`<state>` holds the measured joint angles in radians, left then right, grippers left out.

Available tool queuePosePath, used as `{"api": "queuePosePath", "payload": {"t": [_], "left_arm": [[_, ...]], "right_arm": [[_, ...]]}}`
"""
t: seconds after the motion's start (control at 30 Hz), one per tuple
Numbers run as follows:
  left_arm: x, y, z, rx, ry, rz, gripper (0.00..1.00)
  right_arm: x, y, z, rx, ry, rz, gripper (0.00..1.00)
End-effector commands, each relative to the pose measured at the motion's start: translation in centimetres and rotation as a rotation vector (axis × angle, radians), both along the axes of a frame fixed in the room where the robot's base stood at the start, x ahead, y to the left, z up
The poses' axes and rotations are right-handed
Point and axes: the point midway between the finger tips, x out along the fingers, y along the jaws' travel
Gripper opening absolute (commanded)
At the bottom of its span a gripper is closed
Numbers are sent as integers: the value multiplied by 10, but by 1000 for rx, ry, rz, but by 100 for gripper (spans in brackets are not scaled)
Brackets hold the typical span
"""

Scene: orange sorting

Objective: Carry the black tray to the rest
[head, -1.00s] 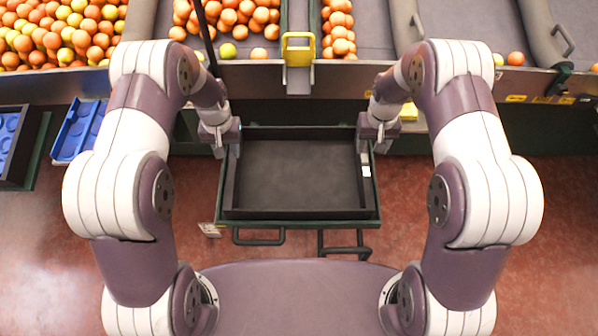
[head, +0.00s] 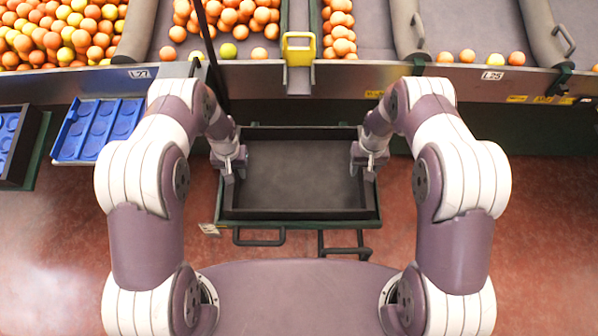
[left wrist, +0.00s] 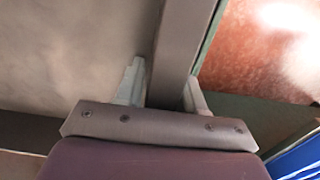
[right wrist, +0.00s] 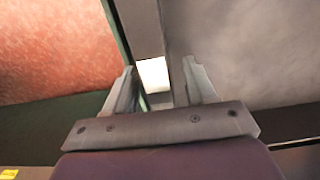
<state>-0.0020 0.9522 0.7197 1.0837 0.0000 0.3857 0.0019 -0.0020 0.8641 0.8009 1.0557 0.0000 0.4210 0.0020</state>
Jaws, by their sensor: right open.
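The black tray (head: 300,205) lies level and empty on a green-edged stand (head: 372,222) in front of me. My left gripper (head: 228,170) is at its left wall. In the left wrist view the wall (left wrist: 182,45) runs between the two fingers (left wrist: 168,92), close to both; whether they press on it is unclear. My right gripper (head: 369,168) is open at the right wall. In the right wrist view its fingers (right wrist: 160,88) stand either side of that wall (right wrist: 138,25), which bears a white label (right wrist: 153,75). I cannot identify the rest.
A sorting line edge (head: 350,75) crosses behind the tray, with oranges (head: 60,35) on its belts and a yellow bracket (head: 299,48). Blue trays (head: 95,130) stand at the left. Dark handles (head: 258,238) stick out below the tray. Red floor (head: 530,220) is clear at right.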

Motion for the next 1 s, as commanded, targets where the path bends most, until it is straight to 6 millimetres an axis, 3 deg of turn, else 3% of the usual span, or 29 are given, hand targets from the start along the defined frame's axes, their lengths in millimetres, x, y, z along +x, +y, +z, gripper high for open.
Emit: {"api": "queuePosePath", "payload": {"t": [0.07,0.1,0.2,0.27,0.57,0.9,1.0], "left_arm": [[0,0,0,0,0,0,38],[0,0,0,0,0,0,32],[0,0,0,0,0,0,0],[0,0,0,0,0,0,0],[0,0,3,0,0,0,0],[0,0,52,0,0,0,0],[0,0,54,0,0,0,0]], "right_arm": [[0,0,0,0,0,0,55],[0,0,0,0,0,0,49],[0,0,0,0,0,0,16],[0,0,0,0,0,0,0],[0,0,3,0,-1,0,0],[0,0,51,0,-1,0,0],[0,0,54,0,0,0,0]]}}
